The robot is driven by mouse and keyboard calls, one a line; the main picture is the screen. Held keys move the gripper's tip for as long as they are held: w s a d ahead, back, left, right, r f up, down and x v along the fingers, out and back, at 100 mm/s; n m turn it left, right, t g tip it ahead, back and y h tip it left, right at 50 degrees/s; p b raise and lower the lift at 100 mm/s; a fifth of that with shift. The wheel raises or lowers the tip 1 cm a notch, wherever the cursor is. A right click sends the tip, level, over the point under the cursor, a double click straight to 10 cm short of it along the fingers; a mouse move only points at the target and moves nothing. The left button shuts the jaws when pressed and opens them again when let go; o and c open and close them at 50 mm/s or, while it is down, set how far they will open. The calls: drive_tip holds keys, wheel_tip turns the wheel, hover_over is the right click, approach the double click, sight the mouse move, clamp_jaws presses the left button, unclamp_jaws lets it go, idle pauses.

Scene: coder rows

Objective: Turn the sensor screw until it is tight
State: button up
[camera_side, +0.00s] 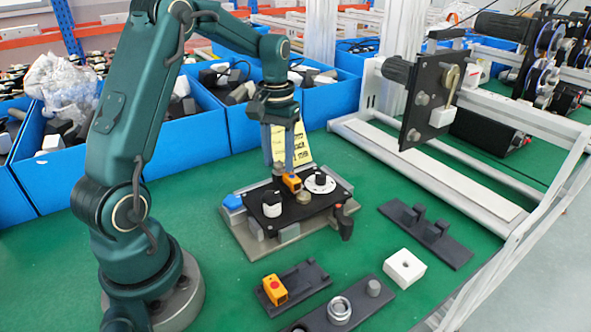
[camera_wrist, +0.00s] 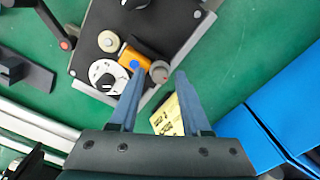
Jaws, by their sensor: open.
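An orange sensor (camera_side: 292,182) sits on a black plate (camera_side: 292,214) in a grey fixture; in the wrist view the sensor (camera_wrist: 128,56) shows a blue spot. A small grey round screw head (camera_wrist: 159,72) stands beside the sensor, close to the plate's edge; in the side view it is mostly hidden by the fingers. My gripper (camera_side: 278,165) is pointing down over this end of the plate. In the wrist view the two blue-grey fingers of my gripper (camera_wrist: 158,77) are apart, with the screw head between their tips in the picture. Contact cannot be told.
The plate also bears a white dial (camera_side: 319,183), a brass knob (camera_side: 304,198) and a white-and-black knob (camera_side: 272,204). A yellow label (camera_side: 299,145) stands behind. Blue bins (camera_side: 230,125) line the back. Dark brackets and a white block (camera_side: 405,268) lie in front and right.

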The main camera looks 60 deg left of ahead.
clamp_jaws()
drive_tip(key=m, duration=0.4)
drive_tip(key=shift+m, duration=0.4)
drive_tip(key=m, duration=0.5)
drive_tip(key=shift+m, duration=0.3)
